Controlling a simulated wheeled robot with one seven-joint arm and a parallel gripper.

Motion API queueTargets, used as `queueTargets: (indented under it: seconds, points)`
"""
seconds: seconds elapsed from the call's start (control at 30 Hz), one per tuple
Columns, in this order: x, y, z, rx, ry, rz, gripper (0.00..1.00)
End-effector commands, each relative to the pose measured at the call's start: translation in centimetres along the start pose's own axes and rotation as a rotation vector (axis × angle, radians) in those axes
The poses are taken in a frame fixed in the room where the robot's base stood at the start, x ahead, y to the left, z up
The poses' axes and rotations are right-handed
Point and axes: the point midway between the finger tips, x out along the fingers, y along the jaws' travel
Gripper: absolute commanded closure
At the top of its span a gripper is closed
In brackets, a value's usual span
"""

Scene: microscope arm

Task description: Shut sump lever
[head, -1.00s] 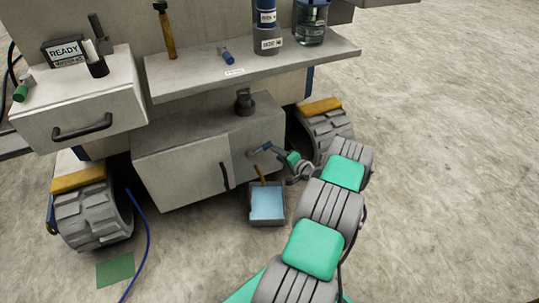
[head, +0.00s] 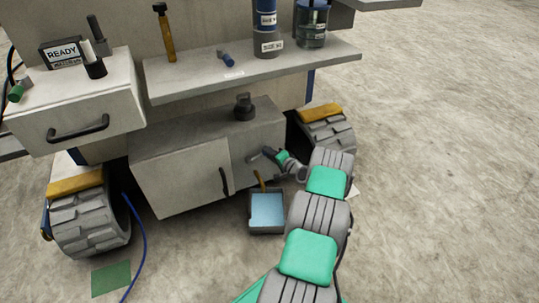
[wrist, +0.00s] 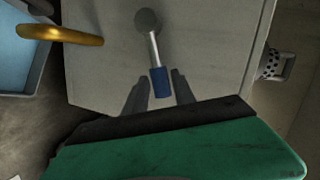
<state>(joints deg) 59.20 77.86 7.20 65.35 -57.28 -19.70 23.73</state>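The sump lever (wrist: 154,50) shows in the wrist view as a metal rod running from a round grey pivot (wrist: 147,20) on a pale panel (wrist: 200,40) to a blue grip (wrist: 160,82). My gripper (wrist: 158,92) is open. Its two dark fingers stand on either side of the blue grip's end, with a gap visible on each side. In the head view my gripper (head: 270,156) is at the right side of the low cabinet (head: 180,175); the lever there is too small and covered to make out clearly.
A grey bin with blue contents (head: 267,230) stands on the floor below my gripper. An orange-yellow handle (wrist: 60,35) juts in at the wrist view's left. A perforated grey fitting (wrist: 277,65) is at the right. A tyre (head: 328,128) stands behind my arm; open floor lies right.

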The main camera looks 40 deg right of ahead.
Motion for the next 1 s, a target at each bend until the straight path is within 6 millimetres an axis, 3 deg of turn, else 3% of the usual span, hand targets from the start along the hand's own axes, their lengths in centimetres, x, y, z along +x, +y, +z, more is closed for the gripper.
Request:
queueTargets:
  seconds: [0.37, 1.0]
  points:
    - [0.00, 0.00, 0.04, 0.000, -0.001, 0.000, 1.00]
    - [0.00, 0.01, 0.06, 0.000, -0.001, 0.000, 1.00]
